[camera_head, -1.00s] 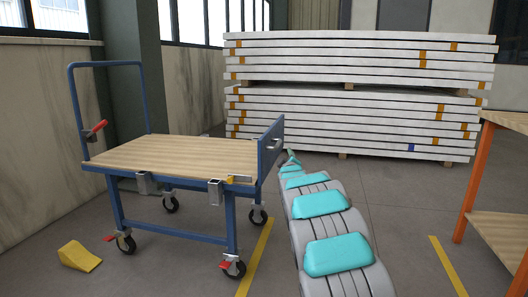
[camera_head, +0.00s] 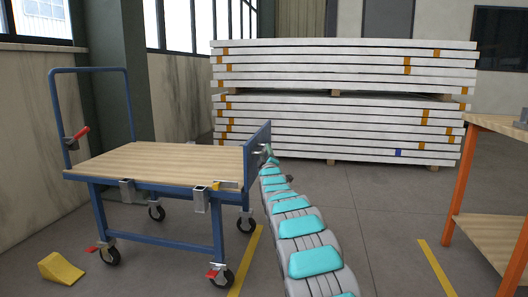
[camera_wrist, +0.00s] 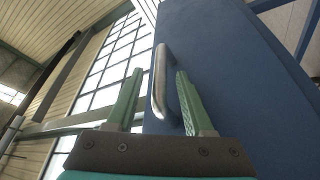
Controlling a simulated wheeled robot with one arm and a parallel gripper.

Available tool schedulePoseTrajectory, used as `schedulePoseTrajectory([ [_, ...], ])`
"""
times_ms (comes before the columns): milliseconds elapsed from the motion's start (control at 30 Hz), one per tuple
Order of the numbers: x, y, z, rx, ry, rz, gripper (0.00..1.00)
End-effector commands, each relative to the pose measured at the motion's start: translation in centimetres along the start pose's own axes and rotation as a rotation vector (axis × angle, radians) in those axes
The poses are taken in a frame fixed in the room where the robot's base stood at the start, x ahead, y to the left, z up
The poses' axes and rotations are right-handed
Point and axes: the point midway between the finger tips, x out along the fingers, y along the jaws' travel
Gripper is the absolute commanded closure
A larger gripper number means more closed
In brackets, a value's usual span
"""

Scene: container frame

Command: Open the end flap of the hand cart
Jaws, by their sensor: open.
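The hand cart (camera_head: 165,165) has a wooden deck, a blue frame and casters, and stands left of centre in the head view. Its blue end flap (camera_head: 257,145) is upright at the deck's right end. The flap also fills the right of the wrist view (camera_wrist: 235,75). A metal bar handle (camera_wrist: 159,88) on the flap appears between the two green fingers of my gripper (camera_wrist: 160,75). The fingers are apart, and I cannot tell whether either touches the bar. In the head view my gripper is small at the flap's outer side, largely hidden by my arm.
A yellow wedge (camera_head: 61,268) lies on the floor at left. Stacked white panels (camera_head: 340,100) stand behind. An orange-legged table (camera_head: 462,195) stands at right, with clear floor between it and my arm.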

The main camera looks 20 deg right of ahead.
Motion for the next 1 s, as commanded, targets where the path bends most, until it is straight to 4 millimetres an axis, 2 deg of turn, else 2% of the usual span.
schedulePoseTrajectory([
  [400, 2.6, -0.1, 0.0, 0.002, 0.002, 0.0, 0.48],
  [933, 3.2, -0.2, 0.1, 0.0, -0.001, -0.003, 0.48],
  [1000, 3.2, -0.2, 0.1, 0.0, -0.001, -0.003, 0.56],
])
